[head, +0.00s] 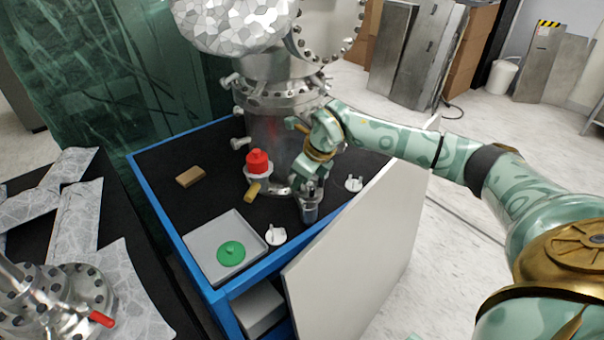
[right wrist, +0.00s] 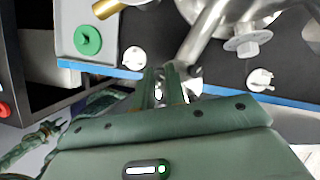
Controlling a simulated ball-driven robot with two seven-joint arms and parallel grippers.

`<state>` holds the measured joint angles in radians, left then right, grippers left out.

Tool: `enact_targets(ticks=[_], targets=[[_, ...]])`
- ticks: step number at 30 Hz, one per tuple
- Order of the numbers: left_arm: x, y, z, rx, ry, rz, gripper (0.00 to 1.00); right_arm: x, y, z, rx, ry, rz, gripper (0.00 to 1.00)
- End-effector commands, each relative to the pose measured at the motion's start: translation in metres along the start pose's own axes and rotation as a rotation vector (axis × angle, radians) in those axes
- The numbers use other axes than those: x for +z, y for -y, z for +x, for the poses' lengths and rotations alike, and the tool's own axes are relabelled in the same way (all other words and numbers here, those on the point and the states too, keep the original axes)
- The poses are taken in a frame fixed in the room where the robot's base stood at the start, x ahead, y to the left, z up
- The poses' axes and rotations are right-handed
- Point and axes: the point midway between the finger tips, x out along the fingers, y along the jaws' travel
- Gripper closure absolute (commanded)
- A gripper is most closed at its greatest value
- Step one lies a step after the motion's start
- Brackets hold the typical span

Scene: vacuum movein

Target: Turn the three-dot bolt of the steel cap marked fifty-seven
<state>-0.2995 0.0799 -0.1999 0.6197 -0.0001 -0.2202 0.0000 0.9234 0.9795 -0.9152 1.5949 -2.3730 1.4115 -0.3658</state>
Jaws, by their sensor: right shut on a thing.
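My right gripper (head: 311,187) points down at the front of the steel chamber (head: 270,140), over the black table top. It is shut on a small steel cylindrical piece (head: 309,212); I cannot tell if this is the cap or a part of it. In the right wrist view the two green fingers (right wrist: 162,82) are close together, with bright steel (right wrist: 191,86) beside them. No number fifty-seven and no bolt dots are readable. Two white discs with upright pins, one left (head: 275,235) and one right (head: 354,184), lie on the table. My left gripper is out of view.
A grey tray (head: 205,250) with a green disc (head: 231,254) lies at the front left. A red-topped piece (head: 258,163), a brass cylinder (head: 252,192) and a brown block (head: 190,177) lie behind it. A pale panel (head: 365,250) stands at the table's right front edge.

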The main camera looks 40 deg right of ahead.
Motion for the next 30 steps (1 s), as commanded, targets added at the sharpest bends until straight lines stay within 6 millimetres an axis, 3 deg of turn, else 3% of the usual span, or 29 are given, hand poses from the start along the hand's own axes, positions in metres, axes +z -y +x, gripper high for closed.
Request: enact_targets(ticks=[17,18,20,30], targets=[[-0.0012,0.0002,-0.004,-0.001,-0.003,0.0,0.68,0.0002,0.0004,-0.0001,-0.015,0.001,0.033,1.0],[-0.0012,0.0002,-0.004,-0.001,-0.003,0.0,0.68,0.0002,0.0003,-0.0001,-0.015,0.0,0.033,0.79],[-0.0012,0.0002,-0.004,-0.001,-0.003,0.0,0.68,0.0002,0.0003,-0.0001,-0.015,0.0,0.033,0.65],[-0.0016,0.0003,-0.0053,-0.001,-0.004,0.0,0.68,0.0005,0.0004,-0.0046,-0.015,0.001,0.032,0.65]])
